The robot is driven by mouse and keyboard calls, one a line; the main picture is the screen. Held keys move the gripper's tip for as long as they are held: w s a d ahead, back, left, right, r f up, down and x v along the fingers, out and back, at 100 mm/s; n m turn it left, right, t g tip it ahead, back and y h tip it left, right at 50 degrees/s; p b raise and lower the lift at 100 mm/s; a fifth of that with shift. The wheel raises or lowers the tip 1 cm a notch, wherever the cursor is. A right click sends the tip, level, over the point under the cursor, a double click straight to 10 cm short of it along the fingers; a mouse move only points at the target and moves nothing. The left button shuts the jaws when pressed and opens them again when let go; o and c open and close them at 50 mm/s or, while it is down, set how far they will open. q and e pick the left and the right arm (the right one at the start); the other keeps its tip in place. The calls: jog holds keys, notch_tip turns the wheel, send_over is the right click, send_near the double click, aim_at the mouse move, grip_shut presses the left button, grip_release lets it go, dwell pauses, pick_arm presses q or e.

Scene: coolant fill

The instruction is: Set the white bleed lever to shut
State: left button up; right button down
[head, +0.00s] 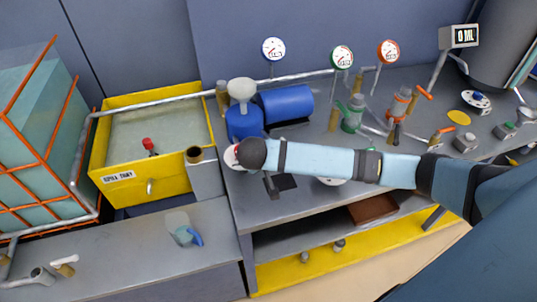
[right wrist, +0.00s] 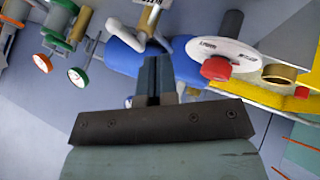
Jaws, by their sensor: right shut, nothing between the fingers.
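A small white-handled brass fitting (head: 64,262) stands on the left grey bench beside a grey pipe end. It looks like a white lever, but its set position is too small to read. In the right wrist view a white bent piece (right wrist: 127,36) sits against a brass fitting by the blue pump (right wrist: 187,66); I cannot tell whether it is a lever. The pump also shows in the head view (head: 285,104). My right gripper (right wrist: 158,68) is shut and empty, pointing toward the pump area. In the head view its wrist hides part of the bench. My left gripper is not in view.
A yellow tank (head: 150,98) stands left of the pump. A white disc with a red knob (right wrist: 215,68) is near my right gripper. Gauges (head: 342,57) and several coloured valves stand at the back right. A clear jug (head: 181,226) is on the left bench.

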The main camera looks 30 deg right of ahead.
jog(key=x, duration=0.7)
jog(key=shift+w+d, duration=0.1)
jog(key=shift+d, duration=0.15)
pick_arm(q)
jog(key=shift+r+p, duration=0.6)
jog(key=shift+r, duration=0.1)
pick_arm(e)
jog(key=d, duration=0.1)
jog(key=d+r, duration=0.1)
jog(key=d, duration=0.1)
jog(key=shift+d, duration=0.2)
